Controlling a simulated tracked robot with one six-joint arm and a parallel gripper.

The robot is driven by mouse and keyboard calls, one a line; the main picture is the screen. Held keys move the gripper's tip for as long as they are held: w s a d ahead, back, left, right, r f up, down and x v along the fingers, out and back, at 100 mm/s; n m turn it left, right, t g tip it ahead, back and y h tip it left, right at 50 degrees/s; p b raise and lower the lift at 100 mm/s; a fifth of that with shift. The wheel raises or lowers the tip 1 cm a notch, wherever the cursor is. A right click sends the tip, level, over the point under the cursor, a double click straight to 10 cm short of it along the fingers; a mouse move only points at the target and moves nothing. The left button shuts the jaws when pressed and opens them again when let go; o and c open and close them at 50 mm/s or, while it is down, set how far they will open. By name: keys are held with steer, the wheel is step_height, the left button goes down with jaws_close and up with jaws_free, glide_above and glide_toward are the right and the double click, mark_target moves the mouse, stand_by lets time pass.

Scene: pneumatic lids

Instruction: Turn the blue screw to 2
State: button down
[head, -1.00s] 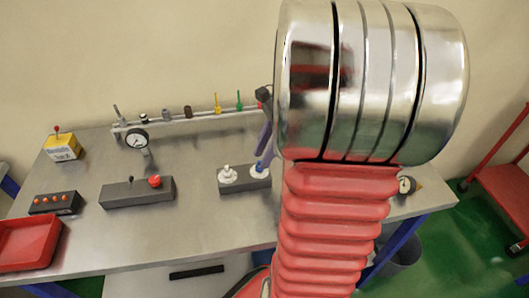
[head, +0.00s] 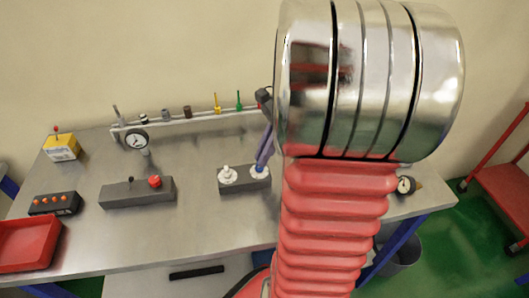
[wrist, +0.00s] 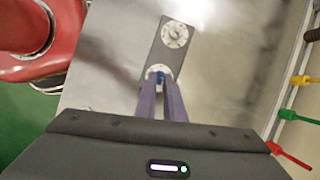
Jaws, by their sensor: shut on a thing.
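The blue screw (wrist: 160,77) stands on a round white dial (head: 260,174) on a dark grey block (head: 243,186) at the middle of the table. My gripper (wrist: 160,84) is shut on the blue screw, its two purple fingers on either side of it in the wrist view. In the head view my gripper (head: 263,157) comes down to the screw from above, and the fingers hide most of it. The dial's marks are too small to read, so I cannot tell the screw's setting.
Behind is a rail with several coloured tools, including a yellow one (head: 216,103) and a green one (head: 239,101). A grey box with a red button (head: 154,181) stands to the left.

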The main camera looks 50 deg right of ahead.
steer(key=shift+n, duration=0.4)
steer(key=n+g, duration=0.1)
steer(key=n, duration=0.2)
steer(key=shift+w+a+f+n+g, duration=0.1)
steer(key=shift+w+n+g, duration=0.05)
steer(key=shift+n+g, duration=0.2)
steer(key=n+g, duration=0.1)
steer(key=n, duration=0.1)
steer(key=n+g, duration=0.1)
steer(key=n, duration=0.2)
steer(key=shift+w+a, duration=0.1)
steer(key=shift+w, duration=0.1)
steer(key=shift+n, duration=0.25)
steer(key=c, duration=1.8)
jaws_free()
steer(key=shift+c, duration=0.2)
steer(key=shift+w, duration=0.1)
